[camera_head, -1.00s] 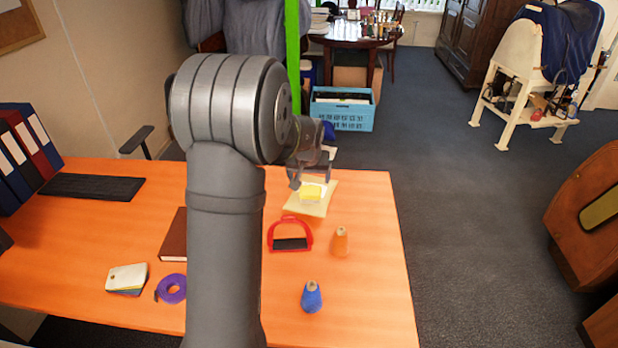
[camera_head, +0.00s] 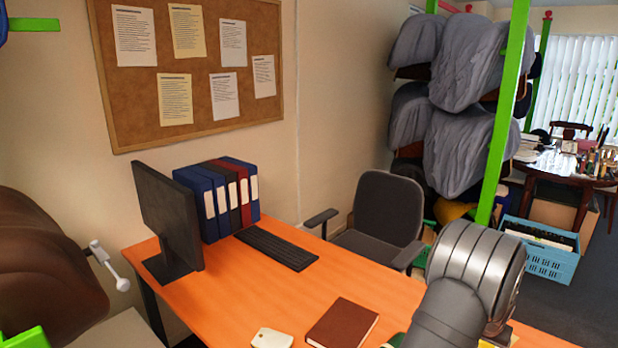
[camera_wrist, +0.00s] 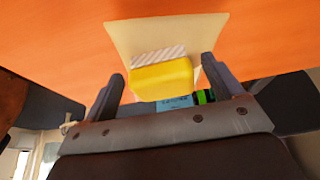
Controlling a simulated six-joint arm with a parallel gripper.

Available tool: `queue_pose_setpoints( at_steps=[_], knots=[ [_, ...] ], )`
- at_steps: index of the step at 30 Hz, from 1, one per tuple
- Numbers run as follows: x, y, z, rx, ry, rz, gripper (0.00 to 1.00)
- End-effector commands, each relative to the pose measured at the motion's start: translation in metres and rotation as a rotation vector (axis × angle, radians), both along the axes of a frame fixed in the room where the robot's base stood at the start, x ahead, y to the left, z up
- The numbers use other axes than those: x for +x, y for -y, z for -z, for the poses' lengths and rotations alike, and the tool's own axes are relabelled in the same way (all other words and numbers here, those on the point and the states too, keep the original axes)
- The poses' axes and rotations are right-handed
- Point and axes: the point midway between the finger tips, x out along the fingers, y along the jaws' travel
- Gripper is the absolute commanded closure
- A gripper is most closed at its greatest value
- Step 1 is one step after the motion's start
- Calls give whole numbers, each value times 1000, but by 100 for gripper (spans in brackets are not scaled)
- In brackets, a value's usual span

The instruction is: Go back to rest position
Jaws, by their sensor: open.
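In the wrist view my gripper (camera_wrist: 163,78) is open, with one finger on each side of the picture's middle. A yellow block (camera_wrist: 160,78) with a white striped side shows between and beyond the fingers, with a visible gap at each side. It sits on a cream sheet (camera_wrist: 165,33) on the orange table (camera_wrist: 60,30). In the head view the orange table (camera_head: 235,300) shows too, but my gripper is out of sight. My grey arm is at the lower right there.
On the table are a monitor (camera_head: 167,220), several binders (camera_head: 220,200), a keyboard (camera_head: 276,248), a brown book (camera_head: 342,324) and a pale pad (camera_head: 272,338). An office chair (camera_head: 385,210) stands behind it. A blue crate (camera_head: 545,255) is on the floor at right.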

Motion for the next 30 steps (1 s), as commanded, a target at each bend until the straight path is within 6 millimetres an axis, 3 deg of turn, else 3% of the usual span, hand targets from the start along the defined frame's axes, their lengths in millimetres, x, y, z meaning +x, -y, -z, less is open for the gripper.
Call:
queue_pose_setpoints(
  at_steps=[1,6,12,23,29,30],
  knots=[
    [0,0,4,1,-1,0,15],
    [0,0,-20,-1,1,0,15],
    [0,0,-27,1,-1,0,15],
    [0,0,-23,1,-1,0,15],
    [-1,-1,2,3,-3,0,15],
    [-2,-2,-9,-2,2,0,15]
  ],
)
